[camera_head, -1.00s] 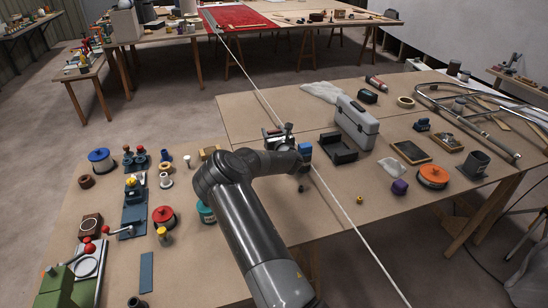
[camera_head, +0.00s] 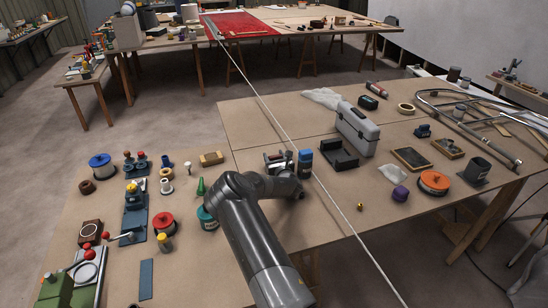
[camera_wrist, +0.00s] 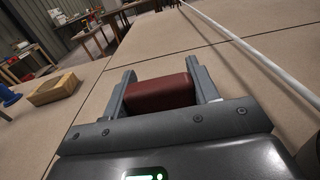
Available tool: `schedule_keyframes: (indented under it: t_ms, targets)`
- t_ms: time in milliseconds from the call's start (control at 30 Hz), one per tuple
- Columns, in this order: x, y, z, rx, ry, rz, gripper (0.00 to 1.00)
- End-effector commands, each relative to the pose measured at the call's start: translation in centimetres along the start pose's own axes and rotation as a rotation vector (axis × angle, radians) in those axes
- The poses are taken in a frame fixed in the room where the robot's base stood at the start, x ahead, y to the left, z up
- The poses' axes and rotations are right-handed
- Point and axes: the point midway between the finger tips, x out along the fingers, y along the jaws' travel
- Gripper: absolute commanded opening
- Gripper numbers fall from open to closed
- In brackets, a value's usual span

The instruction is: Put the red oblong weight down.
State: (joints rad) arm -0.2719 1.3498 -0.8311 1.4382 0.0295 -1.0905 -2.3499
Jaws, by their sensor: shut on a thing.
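The red oblong weight (camera_wrist: 160,93) shows in the wrist view as a dark red block lying crosswise between my two fingers. My gripper (camera_wrist: 164,88) is shut on it, one finger at each end. Pale brown board lies beyond and below it; I cannot tell whether the weight touches the board. In the head view my gripper (camera_head: 278,158) is low over the near workbench (camera_head: 255,118), left of a blue-capped can (camera_head: 305,163). The weight cannot be made out there.
A wooden block (camera_head: 211,158) lies left of my gripper, with a green cone (camera_head: 201,187) nearer. A black tray (camera_head: 338,154) and grey toolbox (camera_head: 357,129) stand right. A thin white line (camera_head: 262,100) crosses the view. Board behind my gripper is clear.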

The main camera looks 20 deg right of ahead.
Motion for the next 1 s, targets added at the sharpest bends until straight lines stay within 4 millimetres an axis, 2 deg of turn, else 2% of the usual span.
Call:
schedule_keyframes:
  t_ms: [67, 100, 300, 367, 667, 867, 1000]
  targets:
    - [0.1, 0.0, 0.0, -0.001, -0.003, 0.001, 0.0]
    - [0.0, 0.0, -0.2, 0.0, 0.0, 0.0, 0.57]
    - [0.0, 0.0, -0.2, 0.0, 0.0, 0.0, 0.73]
    - [0.0, 0.0, -0.2, 0.0, 0.0, 0.0, 0.76]
    - [0.0, 0.0, 0.1, 0.0, 0.0, 0.0, 0.76]
    - [-2.3, 0.1, 0.1, -0.001, 0.001, 0.0, 0.76]
    - [-4.9, 0.1, 0.0, -0.001, 0.002, 0.0, 0.76]
